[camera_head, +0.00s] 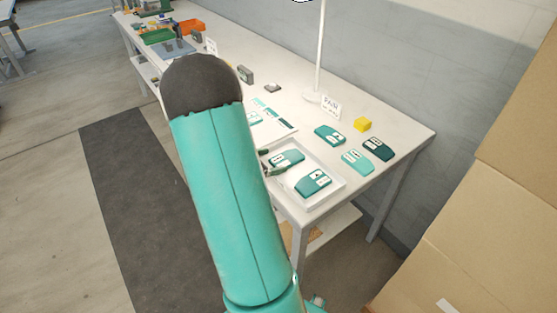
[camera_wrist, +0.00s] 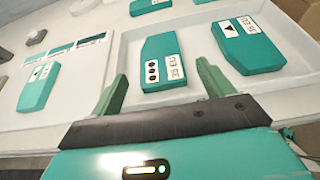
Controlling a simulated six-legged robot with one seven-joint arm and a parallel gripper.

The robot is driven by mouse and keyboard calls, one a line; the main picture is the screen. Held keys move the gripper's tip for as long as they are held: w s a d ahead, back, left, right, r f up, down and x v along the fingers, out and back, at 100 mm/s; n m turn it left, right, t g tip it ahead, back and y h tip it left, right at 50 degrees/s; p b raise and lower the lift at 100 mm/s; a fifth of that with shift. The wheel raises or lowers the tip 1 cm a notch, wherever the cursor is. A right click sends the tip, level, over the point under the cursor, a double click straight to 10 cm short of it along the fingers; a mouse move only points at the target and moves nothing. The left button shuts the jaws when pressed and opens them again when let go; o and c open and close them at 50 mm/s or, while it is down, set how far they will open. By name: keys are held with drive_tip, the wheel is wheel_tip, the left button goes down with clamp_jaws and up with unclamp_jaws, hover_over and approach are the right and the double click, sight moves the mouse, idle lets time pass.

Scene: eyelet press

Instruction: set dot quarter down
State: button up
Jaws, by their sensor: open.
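The dot quarter (camera_wrist: 162,62) is a teal piece with a white label bearing black dots. It lies flat in the white tray (camera_wrist: 110,55), and also shows in the head view (camera_head: 290,157). My gripper (camera_wrist: 162,69) is open, with its two green fingers apart near the close end of the piece, one to each side; no contact is visible. In the head view my gripper (camera_head: 270,163) is mostly hidden behind my arm. A second teal piece with a triangle label (camera_wrist: 247,46) lies in the tray to the right; it also shows in the head view (camera_head: 313,182).
A pole (camera_head: 320,50) and a small sign (camera_head: 331,106) stand behind. Cardboard boxes (camera_head: 490,220) are at right.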

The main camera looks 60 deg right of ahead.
drive_tip(key=a+r+m+t+y, duration=0.4)
drive_tip(key=a+r, duration=0.3)
drive_tip(key=a, duration=0.8)
drive_tip(key=w+a+r+m+t+y, duration=0.1)
drive_tip(key=a+r+m+t+y, duration=0.3)
drive_tip(key=a, duration=1.1)
drive_tip(key=a+r+m+t+y, duration=0.3)
drive_tip(key=a+r, duration=0.7)
drive_tip(key=a, duration=0.5)
drive_tip(key=shift+w+m+t+y, duration=0.25)
drive_tip(key=shift+m+t+y, duration=0.15)
drive_tip(key=shift+m+y, duration=0.3)
drive_tip(key=shift+r, duration=0.1)
drive_tip(key=c, duration=0.9)
drive_tip(key=shift+d, duration=0.1)
drive_tip(key=shift+c, duration=0.3)
